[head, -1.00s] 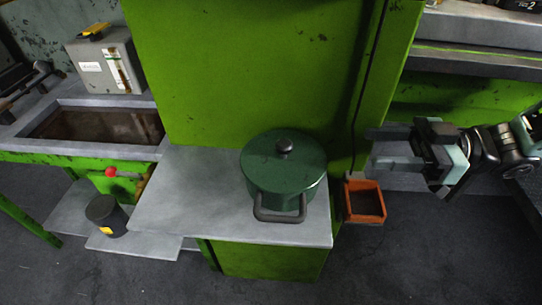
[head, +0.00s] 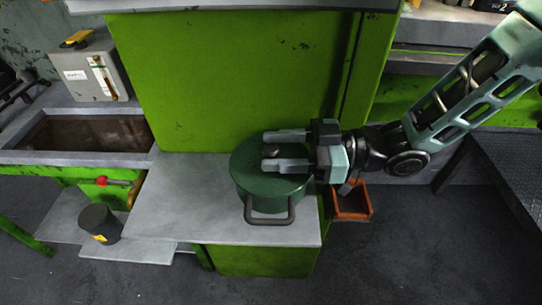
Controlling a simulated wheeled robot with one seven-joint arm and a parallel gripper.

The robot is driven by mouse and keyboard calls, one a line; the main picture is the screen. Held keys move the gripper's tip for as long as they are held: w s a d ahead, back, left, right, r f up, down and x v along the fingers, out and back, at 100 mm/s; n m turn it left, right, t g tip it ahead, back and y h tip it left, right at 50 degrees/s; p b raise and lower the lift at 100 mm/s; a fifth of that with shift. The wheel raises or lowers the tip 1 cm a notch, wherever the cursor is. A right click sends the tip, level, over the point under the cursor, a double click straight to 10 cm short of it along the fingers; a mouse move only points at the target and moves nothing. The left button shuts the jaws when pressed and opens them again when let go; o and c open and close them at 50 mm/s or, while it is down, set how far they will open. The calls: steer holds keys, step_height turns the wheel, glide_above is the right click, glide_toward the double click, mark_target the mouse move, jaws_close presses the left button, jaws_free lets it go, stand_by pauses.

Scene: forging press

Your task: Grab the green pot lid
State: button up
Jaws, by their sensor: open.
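A dark green pot (head: 278,203) with a handle loop at its front stands on a grey metal shelf (head: 190,205). Its green lid (head: 248,172) sits on top, with a dark round knob (head: 271,152) at the centre. My gripper (head: 267,151) comes in from the right and lies over the lid. It is open, with one finger behind the knob and one in front of it. The fingers hide the right part of the lid. I cannot tell whether they touch the lid or knob.
A green press wall (head: 225,80) rises behind the shelf. An orange bin (head: 353,203) hangs right of the shelf, below my arm. A dark canister (head: 99,222) stands on a lower plate at left. The shelf's left part is bare.

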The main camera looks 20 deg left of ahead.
steer(key=shift+x, duration=0.75)
jaws_close()
steer(key=shift+r, duration=0.15)
